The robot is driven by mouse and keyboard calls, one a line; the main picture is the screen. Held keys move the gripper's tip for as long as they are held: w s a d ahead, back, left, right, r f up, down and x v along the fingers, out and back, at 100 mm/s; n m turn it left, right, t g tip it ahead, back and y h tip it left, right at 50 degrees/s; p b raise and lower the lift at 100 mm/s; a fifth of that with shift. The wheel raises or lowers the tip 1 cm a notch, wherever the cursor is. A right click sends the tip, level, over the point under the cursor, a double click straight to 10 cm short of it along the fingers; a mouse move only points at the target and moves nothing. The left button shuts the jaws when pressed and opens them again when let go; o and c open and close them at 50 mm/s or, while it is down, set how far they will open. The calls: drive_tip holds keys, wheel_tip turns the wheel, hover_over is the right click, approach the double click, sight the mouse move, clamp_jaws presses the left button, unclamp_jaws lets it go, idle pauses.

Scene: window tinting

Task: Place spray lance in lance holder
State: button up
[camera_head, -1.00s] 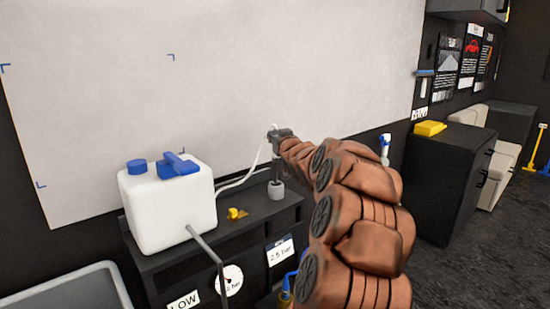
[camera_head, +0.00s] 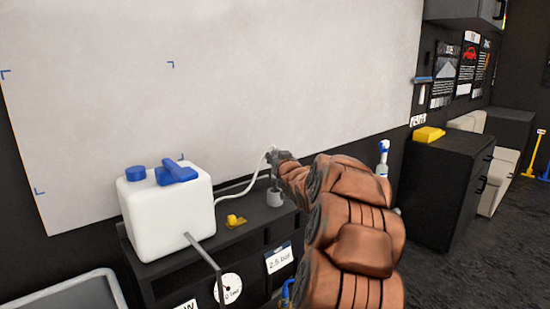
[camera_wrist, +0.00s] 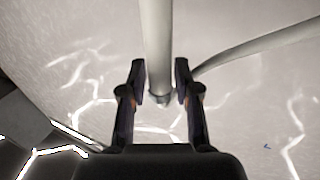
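The grey lance holder (camera_head: 274,198) is a small cup on the black bench, right of the white tank. My gripper (camera_head: 277,158) is just above it, with its fingers around the spray lance. The lance (camera_head: 275,181) is a thin, roughly upright rod whose lower end appears to be in the cup mouth; how deep is hidden. A white hose (camera_head: 240,188) loops from the tank to the lance top.
The white tank (camera_head: 165,220) with blue cap and handle stands left on the bench (camera_head: 190,262). A yellow knob (camera_head: 235,220) sits between tank and holder. A pale panel (camera_head: 250,80) is behind. A blue-topped bottle (camera_head: 383,158) is right of my arm.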

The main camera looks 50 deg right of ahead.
drive_tip(key=shift+o, duration=0.9)
drive_tip(key=shift+r, duration=0.15)
drive_tip(key=b+v, duration=0.2)
drive_tip(key=v, duration=1)
